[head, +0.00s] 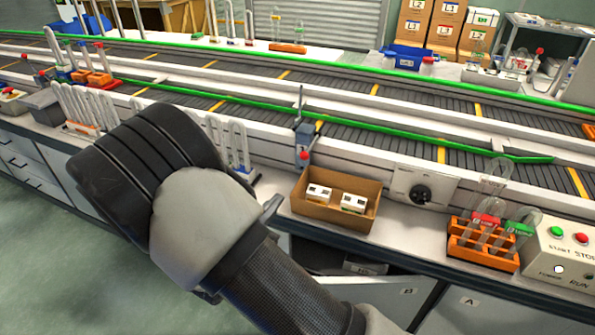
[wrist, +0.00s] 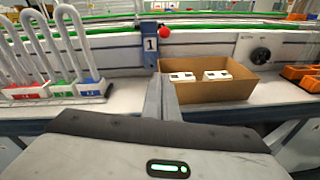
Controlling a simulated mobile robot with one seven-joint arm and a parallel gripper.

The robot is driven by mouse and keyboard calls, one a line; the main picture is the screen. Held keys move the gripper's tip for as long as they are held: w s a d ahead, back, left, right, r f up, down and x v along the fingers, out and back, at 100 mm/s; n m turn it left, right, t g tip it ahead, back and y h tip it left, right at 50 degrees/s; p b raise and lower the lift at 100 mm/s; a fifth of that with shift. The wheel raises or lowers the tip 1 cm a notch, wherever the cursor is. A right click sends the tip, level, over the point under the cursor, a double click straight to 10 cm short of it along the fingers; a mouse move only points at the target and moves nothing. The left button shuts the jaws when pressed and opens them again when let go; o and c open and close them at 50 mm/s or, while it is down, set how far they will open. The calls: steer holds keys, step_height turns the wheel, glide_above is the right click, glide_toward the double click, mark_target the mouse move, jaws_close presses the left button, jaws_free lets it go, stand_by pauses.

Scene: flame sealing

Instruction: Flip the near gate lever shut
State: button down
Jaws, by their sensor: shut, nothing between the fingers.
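A blue-grey gate post (head: 304,135) stands at the front edge of the near conveyor. A lever with a red knob (head: 304,155) is on it, with the knob low at the post's front. In the wrist view the post (wrist: 150,48) carries a label reading 1, and the red knob (wrist: 165,32) sticks out to its right. My gripper (head: 273,206) is in front of the counter, below and left of the knob and apart from it. In the wrist view my gripper (wrist: 162,92) has its fingers together, empty, below the post.
A cardboard box (head: 320,205) with two white blocks sits right of the post. A control dial (head: 420,194), an orange tube rack (head: 480,255) and a start/stop box (head: 565,255) lie farther right.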

mark_target(293, 192)
steer(key=shift+d, duration=0.1)
steer(key=b+x, duration=0.1)
steer(key=x, duration=0.8)
steer(key=shift+w+d+f+b, duration=0.15)
steer(key=shift+w+d+b, duration=0.05)
steer(key=shift+w+b, duration=0.15)
steer(key=r, duration=0.2)
steer(key=w+d+r, duration=0.1)
steer(key=shift+w+d+r, duration=0.1)
steer(key=shift+r, duration=0.3)
steer(key=shift+r, duration=0.15)
